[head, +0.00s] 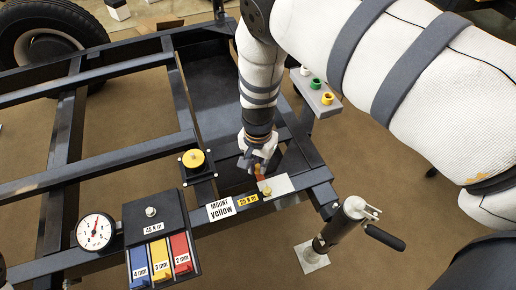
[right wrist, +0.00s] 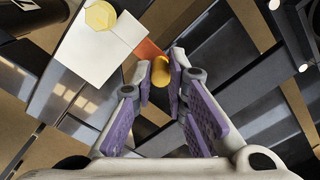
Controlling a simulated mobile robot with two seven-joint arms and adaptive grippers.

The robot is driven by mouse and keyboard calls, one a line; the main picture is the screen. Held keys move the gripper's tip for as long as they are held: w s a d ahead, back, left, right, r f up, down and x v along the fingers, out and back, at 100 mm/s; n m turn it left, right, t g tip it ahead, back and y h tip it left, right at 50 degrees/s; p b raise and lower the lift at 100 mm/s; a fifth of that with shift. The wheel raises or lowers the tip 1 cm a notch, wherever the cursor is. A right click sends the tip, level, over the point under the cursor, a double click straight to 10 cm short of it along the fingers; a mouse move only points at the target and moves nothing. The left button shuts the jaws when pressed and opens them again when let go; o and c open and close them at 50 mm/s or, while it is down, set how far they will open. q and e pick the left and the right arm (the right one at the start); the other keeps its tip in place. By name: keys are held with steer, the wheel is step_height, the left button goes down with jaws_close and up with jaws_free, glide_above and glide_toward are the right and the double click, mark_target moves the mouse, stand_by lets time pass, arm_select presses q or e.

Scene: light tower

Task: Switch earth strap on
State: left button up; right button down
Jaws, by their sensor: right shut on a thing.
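My right gripper (head: 258,158) reaches down to the frame beside a white plate (head: 277,186). In the right wrist view, the purple-padded fingers (right wrist: 160,82) are shut on a yellow-orange rounded knob (right wrist: 161,70). An orange-red flat piece (right wrist: 148,50) adjoins the knob and runs towards the white plate (right wrist: 85,60). In the head view a little of this orange-red piece (head: 262,172) shows below the fingers. A yellow hex head (right wrist: 99,16) stands on the plate; it also shows in the head view (head: 266,190). No label names the earth strap. My left gripper is out of view.
A winch post with crank (head: 340,225) stands right. Coloured sockets (head: 316,84) sit behind.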

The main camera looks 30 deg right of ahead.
steer(key=shift+a, duration=0.1)
steer(key=c, duration=1.6)
jaws_free()
steer(key=shift+o, duration=0.2)
step_height(320, 180, up, 12)
